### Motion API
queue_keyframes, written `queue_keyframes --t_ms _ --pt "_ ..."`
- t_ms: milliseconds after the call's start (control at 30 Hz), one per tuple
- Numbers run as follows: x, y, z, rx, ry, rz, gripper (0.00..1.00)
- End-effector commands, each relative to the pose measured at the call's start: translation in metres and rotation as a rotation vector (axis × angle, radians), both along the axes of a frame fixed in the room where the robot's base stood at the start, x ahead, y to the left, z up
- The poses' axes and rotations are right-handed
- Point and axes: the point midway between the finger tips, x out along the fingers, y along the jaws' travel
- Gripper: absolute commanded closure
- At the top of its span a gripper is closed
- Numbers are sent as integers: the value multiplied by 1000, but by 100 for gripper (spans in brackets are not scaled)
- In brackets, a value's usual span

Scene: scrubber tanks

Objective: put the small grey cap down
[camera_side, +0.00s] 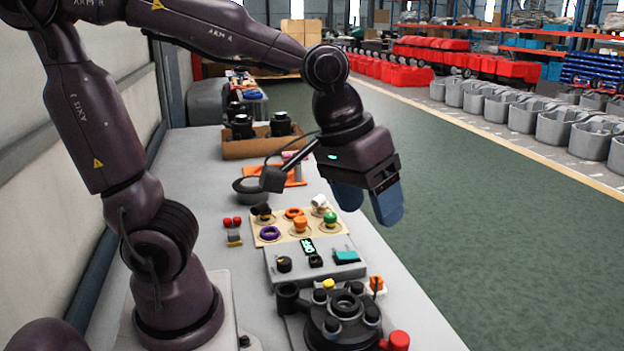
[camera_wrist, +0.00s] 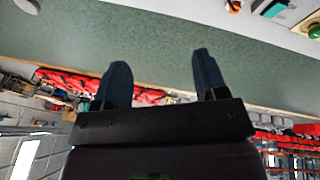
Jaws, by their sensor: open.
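My gripper (camera_side: 367,207) is open and empty, its two blue fingers spread apart above the right edge of the bench. In the wrist view the open fingers (camera_wrist: 159,62) have only green floor and distant shelving between and beyond them. I cannot clearly pick out a small grey cap. A pale, whitish cap (camera_side: 319,202) stands at the back right of the tan board (camera_side: 268,240), left of and below the fingers, apart from them. Whether it is the grey one I cannot tell.
The board also holds a purple ring (camera_side: 269,233), an orange knob (camera_side: 300,222) and a green knob (camera_side: 330,217). A grey control box (camera_side: 310,268) and a dark valve body (camera_side: 345,315) stand nearer. A cardboard tray (camera_side: 250,148) is behind. Right of the bench is open floor.

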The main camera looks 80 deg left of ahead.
Motion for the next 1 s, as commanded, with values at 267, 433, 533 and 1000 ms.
queue_keyframes --t_ms 267,433,533,1000 --pt "-56 38 18 202 -161 -253 34" --pt "-64 42 18 242 -178 -297 34" --pt "-64 42 18 243 -177 -299 34" --pt "-63 41 18 241 -178 -298 34"
